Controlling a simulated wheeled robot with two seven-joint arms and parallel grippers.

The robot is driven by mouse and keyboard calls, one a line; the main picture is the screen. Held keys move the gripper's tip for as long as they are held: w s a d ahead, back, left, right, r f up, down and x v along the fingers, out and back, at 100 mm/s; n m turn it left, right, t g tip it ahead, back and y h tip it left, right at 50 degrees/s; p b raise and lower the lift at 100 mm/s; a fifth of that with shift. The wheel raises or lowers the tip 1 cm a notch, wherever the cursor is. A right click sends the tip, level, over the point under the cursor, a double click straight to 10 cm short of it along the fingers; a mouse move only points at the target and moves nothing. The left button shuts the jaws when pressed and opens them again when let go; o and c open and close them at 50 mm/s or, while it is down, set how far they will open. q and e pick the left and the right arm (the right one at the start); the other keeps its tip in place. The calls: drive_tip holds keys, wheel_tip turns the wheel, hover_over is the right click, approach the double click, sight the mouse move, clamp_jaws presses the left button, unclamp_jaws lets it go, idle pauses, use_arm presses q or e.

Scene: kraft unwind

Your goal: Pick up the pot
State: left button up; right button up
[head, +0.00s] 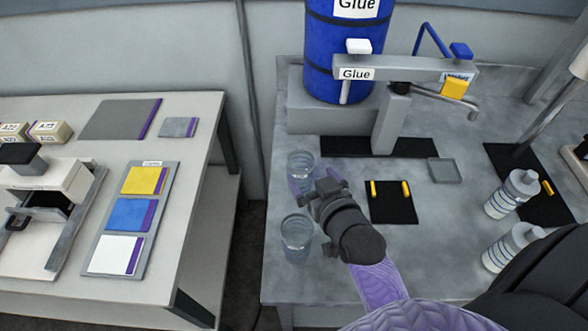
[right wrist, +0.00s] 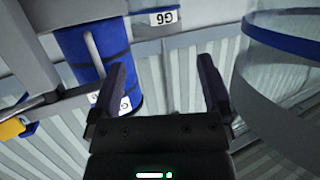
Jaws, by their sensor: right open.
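Two clear glass pots stand on the grey bench's left side in the head view: a far pot (head: 301,163) and a near pot (head: 295,240). I cannot tell which one the task means. My right gripper (head: 309,193) is low over the bench, between and slightly right of them. In the right wrist view it (right wrist: 162,88) is open, with nothing between its fingers. A large clear pot with a blue rim (right wrist: 295,38) is close on the right there, outside the fingers. My left gripper is not in view.
A blue glue drum (head: 330,45) and dispenser arm (head: 405,67) stand behind. A black mat (head: 394,213) with yellow pieces lies right of the gripper. Two white bottles (head: 513,194) (head: 512,247) stand further right. A gap separates the bench from the left table (head: 185,215).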

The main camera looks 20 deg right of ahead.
sight(296, 154)
drive_tip(key=b+x, duration=0.1)
drive_tip(key=x, duration=0.2)
drive_tip(key=b+x, duration=0.1)
drive_tip(key=x, duration=0.3)
drive_tip(key=shift+w+d+f, duration=0.15)
drive_tip(key=shift+d+f, duration=0.05)
drive_tip(key=shift+f, duration=0.1)
drive_tip(key=shift+w, duration=0.35)
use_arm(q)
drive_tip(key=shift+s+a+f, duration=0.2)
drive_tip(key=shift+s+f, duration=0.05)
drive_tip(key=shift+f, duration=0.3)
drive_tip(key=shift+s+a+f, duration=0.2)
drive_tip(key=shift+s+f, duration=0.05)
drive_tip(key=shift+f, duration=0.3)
use_arm(e)
drive_tip(key=shift+c, duration=1)
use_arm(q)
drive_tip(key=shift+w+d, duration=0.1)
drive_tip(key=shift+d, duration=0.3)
use_arm(e)
clamp_jaws()
